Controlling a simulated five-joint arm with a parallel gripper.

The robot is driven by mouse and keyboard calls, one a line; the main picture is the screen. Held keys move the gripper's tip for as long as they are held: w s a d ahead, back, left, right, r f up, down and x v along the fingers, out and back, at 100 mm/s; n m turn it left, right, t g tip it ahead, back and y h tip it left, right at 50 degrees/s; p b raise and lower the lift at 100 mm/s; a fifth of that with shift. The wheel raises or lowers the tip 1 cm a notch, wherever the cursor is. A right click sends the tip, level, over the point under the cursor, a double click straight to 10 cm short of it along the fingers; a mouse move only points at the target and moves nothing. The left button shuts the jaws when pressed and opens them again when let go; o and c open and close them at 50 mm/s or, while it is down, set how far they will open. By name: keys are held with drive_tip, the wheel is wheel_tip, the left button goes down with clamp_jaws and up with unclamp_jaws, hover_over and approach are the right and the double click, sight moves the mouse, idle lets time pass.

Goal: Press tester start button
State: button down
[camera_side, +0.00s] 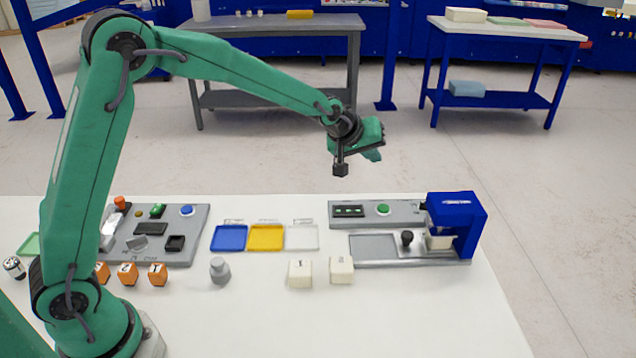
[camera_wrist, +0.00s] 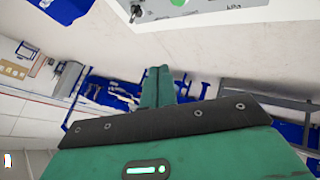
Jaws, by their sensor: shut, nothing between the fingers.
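The tester is a grey base with a blue press head (camera_side: 458,215) at the right of the white table. Its rear panel (camera_side: 408,216) carries a green round button (camera_side: 383,208) beside a small dark display (camera_side: 348,211). My gripper (camera_side: 374,152) is in the air above and behind that panel, clear of the button. Its green fingers (camera_wrist: 158,88) are together and empty in the wrist view. In the wrist view, the button (camera_wrist: 178,2) is cut off by the top edge, and part of the blue head (camera_wrist: 66,8) shows at the top left.
A foam-coloured block (camera_side: 439,240) sits under the press head, beside a black knob (camera_side: 407,238). Two numbered cream blocks (camera_side: 300,274) stand in front. Blue, yellow and pale trays (camera_side: 265,249) lie left of the tester. Another control panel (camera_side: 190,252) is further left.

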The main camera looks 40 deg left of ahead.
drive_tip(key=n, duration=0.1)
hover_over(380, 209)
wheel_tip(380, 209, down, 4)
drive_tip(key=shift+d+f, duration=0.1)
drive_tip(key=shift+d, duration=0.05)
drive_tip(key=shift+f, duration=0.15)
drive_tip(key=shift+f, duration=4.3)
